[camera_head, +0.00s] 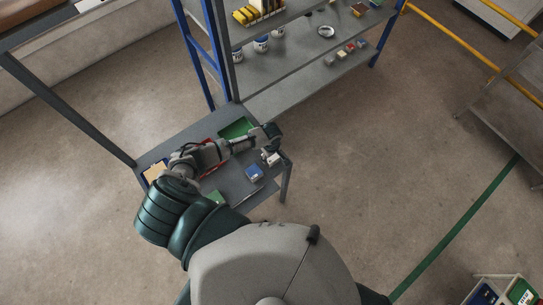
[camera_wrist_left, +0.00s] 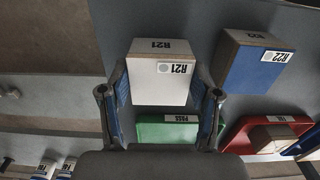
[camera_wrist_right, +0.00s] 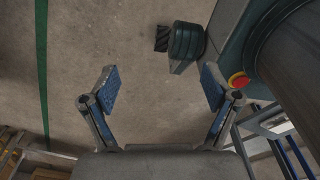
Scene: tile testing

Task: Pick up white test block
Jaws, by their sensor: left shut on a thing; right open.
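The white test block, labelled R21, (camera_wrist_left: 158,80) sits between the two blue-padded fingers of my left gripper (camera_wrist_left: 162,95) in the left wrist view. The gripper is shut on it. In the head view my left gripper (camera_head: 268,144) is at the right end of the small grey table, with the white block (camera_head: 271,159) at its fingers. I cannot tell whether the block touches the table top. My right gripper (camera_wrist_right: 158,88) is open and empty above the bare floor in the right wrist view.
A blue block labelled R22 (camera_wrist_left: 256,72) stands beside the white one; it also shows in the head view (camera_head: 254,174). A green PASS tray (camera_wrist_left: 150,131) and a red tray (camera_wrist_left: 237,136) lie close by. A blue-framed shelf (camera_head: 285,85) stands behind the table.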

